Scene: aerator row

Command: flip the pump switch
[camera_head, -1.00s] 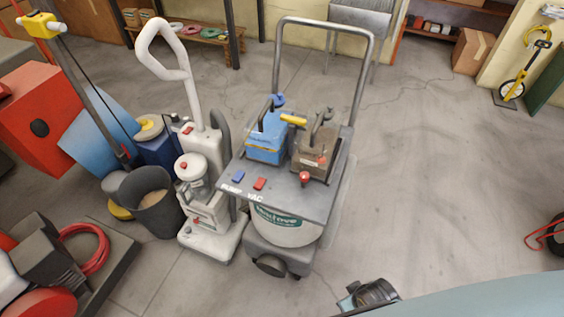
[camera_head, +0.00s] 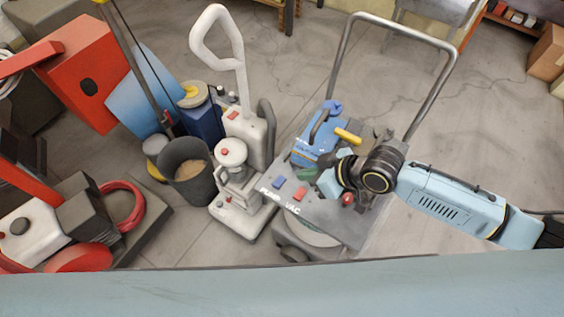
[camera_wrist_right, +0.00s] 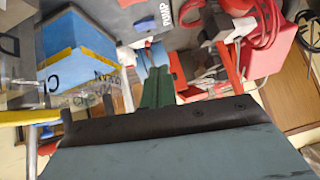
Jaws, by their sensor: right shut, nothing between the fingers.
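The cart's grey panel (camera_head: 328,215) carries a blue switch (camera_head: 279,182) beside the lettering PUMP and a red switch (camera_head: 299,193) beside VAC. My right gripper (camera_head: 328,183) is over the panel, to the right of both switches, with its fingers shut and empty. In the right wrist view the green fingers (camera_wrist_right: 156,88) are together, pointing towards the blue switch (camera_wrist_right: 144,25) and the word PUMP. A gap seems to separate them from it. I cannot tell which way the switch is set. My left gripper is out of view.
A blue unit (camera_head: 316,142) with a yellow handle stands on the cart behind the switches. A red knob (camera_head: 347,198) is near my right wrist. A white upright machine (camera_head: 242,130) and a dark bucket (camera_head: 187,170) stand to the left.

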